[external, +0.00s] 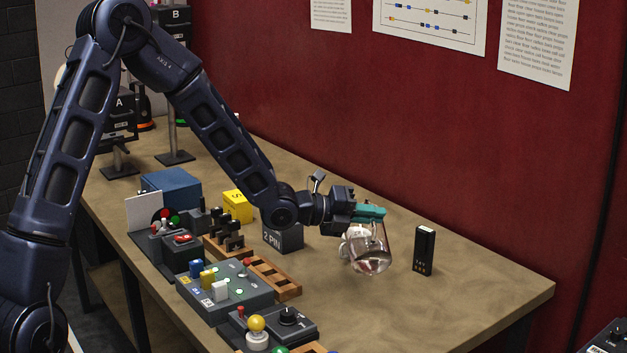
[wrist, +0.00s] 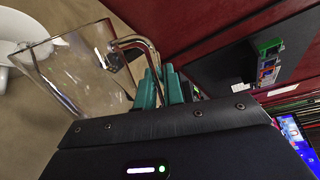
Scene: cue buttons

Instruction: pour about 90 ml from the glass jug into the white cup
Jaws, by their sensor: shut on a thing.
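The glass jug (external: 371,258) is clear, with liquid low inside it. The jug's glass body (wrist: 72,75) fills the left of the wrist view. The white cup (wrist: 14,48) is at the upper left there, beyond the jug's rim and partly cut off by the frame. I see no liquid stream.
A black upright box (external: 424,251) stands to the right of the jug. Button panels (external: 226,290), wooden racks (external: 272,274), a grey "2 PIN" block (external: 283,237) and a yellow block (external: 238,206) lie to the left. The table's front right (external: 450,310) is clear.

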